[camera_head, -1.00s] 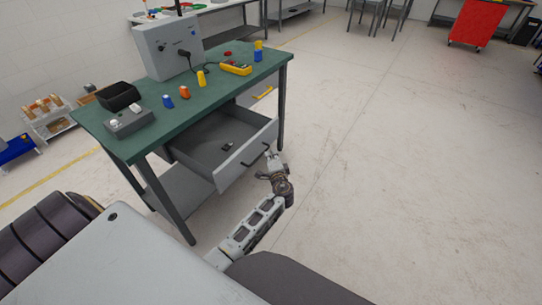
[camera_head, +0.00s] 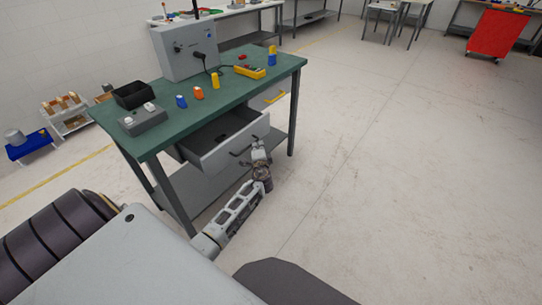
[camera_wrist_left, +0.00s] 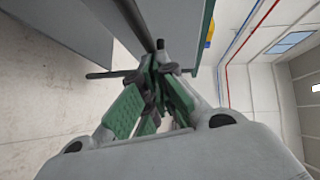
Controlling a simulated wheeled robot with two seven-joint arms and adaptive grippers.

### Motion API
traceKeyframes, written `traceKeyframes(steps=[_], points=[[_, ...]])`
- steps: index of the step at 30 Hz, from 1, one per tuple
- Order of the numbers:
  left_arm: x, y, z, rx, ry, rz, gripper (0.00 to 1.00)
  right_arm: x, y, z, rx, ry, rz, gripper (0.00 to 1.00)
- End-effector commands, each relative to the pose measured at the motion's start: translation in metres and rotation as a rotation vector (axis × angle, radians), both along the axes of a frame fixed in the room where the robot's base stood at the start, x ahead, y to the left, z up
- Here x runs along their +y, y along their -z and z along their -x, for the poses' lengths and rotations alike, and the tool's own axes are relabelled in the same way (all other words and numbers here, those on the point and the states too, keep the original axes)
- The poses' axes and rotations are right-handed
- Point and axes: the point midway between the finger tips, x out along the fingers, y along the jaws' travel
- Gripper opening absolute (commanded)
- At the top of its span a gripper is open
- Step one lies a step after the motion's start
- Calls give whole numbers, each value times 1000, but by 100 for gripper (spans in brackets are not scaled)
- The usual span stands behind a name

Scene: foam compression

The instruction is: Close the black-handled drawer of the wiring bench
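The grey drawer (camera_head: 222,155) of the wiring bench (camera_head: 152,142) stands partly open, with its black handle (camera_head: 239,152) on the front. My left gripper (camera_head: 260,150) is at the right end of that handle. In the left wrist view its green-padded fingers (camera_wrist_left: 157,70) converge closely at a dark bar (camera_wrist_left: 110,74), which looks like the handle. The fingers appear shut on it, though they hide part of the contact. My right gripper is not in view.
A yellow handle (camera_head: 275,97) is further right under the bench top. A control box (camera_head: 187,50), a black bin (camera_head: 133,95), a grey switch box (camera_head: 143,119) and small coloured parts stand on the green top. The floor right of the bench is clear.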

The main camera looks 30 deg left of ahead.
Motion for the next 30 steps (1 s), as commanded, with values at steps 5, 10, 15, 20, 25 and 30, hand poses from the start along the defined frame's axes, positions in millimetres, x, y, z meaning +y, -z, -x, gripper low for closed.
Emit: traceKeyframes(steps=[5,10,15,20,25,30], points=[[54,0,-4,-1,-4,-4,0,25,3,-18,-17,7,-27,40],[99,0,-7,-2,-5,-4,0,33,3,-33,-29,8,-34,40],[134,1,-10,-1,-4,-1,0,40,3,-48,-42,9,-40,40],[154,1,-12,0,-2,-1,0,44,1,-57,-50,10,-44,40],[164,0,-13,0,-2,-1,0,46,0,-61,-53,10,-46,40],[166,-1,-13,-1,-3,-1,0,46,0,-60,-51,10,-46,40]])
